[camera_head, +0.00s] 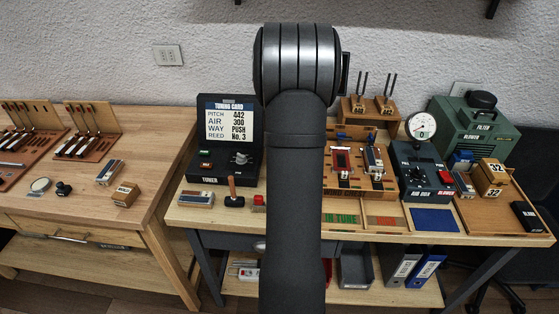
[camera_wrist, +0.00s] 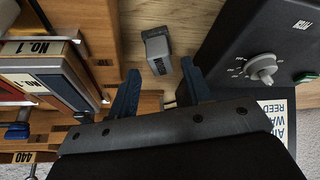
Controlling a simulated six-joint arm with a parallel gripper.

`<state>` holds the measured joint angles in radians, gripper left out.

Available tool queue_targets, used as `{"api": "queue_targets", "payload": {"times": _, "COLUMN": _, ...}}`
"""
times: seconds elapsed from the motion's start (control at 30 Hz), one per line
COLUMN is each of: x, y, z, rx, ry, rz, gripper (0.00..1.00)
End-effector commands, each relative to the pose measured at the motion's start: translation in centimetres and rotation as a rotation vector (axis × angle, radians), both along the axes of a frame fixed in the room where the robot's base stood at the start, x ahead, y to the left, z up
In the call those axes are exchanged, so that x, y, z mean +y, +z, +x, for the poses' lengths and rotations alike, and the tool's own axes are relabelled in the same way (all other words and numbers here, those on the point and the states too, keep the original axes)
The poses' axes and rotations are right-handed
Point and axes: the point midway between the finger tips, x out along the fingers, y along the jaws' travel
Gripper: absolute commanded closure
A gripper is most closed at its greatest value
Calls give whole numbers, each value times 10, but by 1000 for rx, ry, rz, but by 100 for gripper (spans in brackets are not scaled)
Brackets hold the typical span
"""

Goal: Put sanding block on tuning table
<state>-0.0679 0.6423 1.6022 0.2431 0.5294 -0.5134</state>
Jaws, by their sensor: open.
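My gripper (camera_wrist: 160,82) is open in the wrist view, its two blue fingers apart with nothing between them. A small grey block with a dark lettered face (camera_wrist: 157,50) lies on the wood just beyond the fingertips, apart from them. Its lettering is unreadable, so I cannot confirm that it is the sanding block. In the head view my arm hides that spot. The tuning table (camera_head: 395,224) is the right-hand bench, with the tuner (camera_head: 228,160) at its left. A tan labelled block (camera_head: 125,194) sits on the left bench; its label is too small to read.
A wooden rack (camera_head: 345,178) stands on the tuning table right of my arm; the tuner also shows beside the gripper in the wrist view (camera_wrist: 235,50). A gauge box (camera_head: 425,172), green blower (camera_head: 470,130) and wooden tray (camera_head: 490,218) crowd the right. The left bench (camera_head: 150,155) has bare patches.

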Motion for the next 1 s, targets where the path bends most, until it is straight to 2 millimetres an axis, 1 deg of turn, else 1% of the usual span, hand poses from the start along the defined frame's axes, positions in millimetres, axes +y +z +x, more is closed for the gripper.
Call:
{"api": "queue_targets", "payload": {"times": 0.03, "x": -2, "y": 11, "z": -3, "rx": -4, "ry": 0, "rz": 1, "gripper": 55}}
{"api": "queue_targets", "payload": {"times": 0.2, "x": -7, "y": 41, "z": -15, "rx": -4, "ry": -2, "rz": 0, "gripper": 55}}
{"api": "queue_targets", "payload": {"times": 0.3, "x": -9, "y": 57, "z": -21, "rx": -4, "ry": -2, "rz": 0, "gripper": 55}}
{"api": "queue_targets", "payload": {"times": 0.43, "x": -11, "y": 72, "z": -27, "rx": -3, "ry": 0, "rz": 0, "gripper": 55}}
{"api": "queue_targets", "payload": {"times": 0.63, "x": -13, "y": 82, "z": -32, "rx": -1, "ry": 0, "rz": 0, "gripper": 55}}
{"api": "queue_targets", "payload": {"times": 1.0, "x": -13, "y": 82, "z": -32, "rx": 0, "ry": 0, "rz": 0, "gripper": 55}}
